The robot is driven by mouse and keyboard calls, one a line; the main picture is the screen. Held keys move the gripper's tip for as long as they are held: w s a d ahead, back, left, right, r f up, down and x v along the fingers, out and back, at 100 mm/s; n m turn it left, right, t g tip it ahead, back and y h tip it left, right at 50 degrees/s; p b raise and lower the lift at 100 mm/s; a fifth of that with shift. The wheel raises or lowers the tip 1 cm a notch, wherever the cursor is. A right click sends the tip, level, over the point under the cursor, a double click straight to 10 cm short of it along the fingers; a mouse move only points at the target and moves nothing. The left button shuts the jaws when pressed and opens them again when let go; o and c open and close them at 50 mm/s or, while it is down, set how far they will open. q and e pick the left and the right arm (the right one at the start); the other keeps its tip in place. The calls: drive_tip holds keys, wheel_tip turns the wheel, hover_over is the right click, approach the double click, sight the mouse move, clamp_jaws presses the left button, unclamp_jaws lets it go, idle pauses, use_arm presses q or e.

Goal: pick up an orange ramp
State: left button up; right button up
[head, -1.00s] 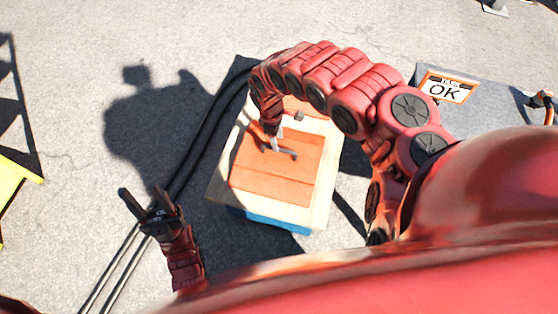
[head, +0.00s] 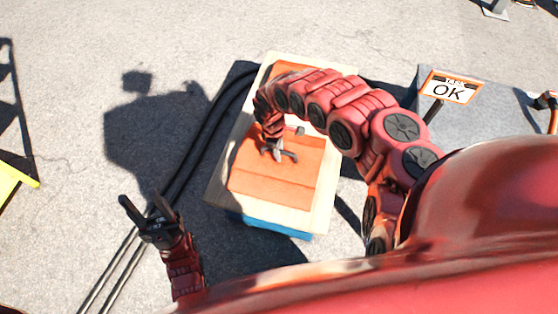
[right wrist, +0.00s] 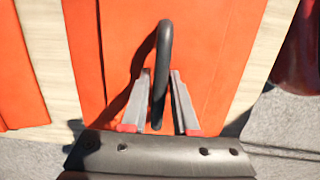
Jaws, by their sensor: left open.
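An orange ramp (head: 270,180) with a dark handle (head: 290,155) lies on a pale wooden board (head: 215,185). My right gripper (head: 271,148) is over this ramp, at its handle. In the right wrist view, the orange surface (right wrist: 215,50) fills the middle, and the dark handle (right wrist: 163,60) stands between the two open fingers (right wrist: 160,75), with a narrow gap on each side. My left gripper (head: 150,210) is open and empty, left of the board. Another orange piece (head: 285,68) shows at the board's far end, partly behind my right arm.
The board rests on something blue (head: 270,228). Black cables (head: 190,150) run along its left side. A grey slab (head: 480,125) with an OK sign (head: 450,88) is at the right. Yellow structure (head: 12,182) is at the left edge.

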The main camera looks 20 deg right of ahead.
clamp_jaws()
idle(1.1)
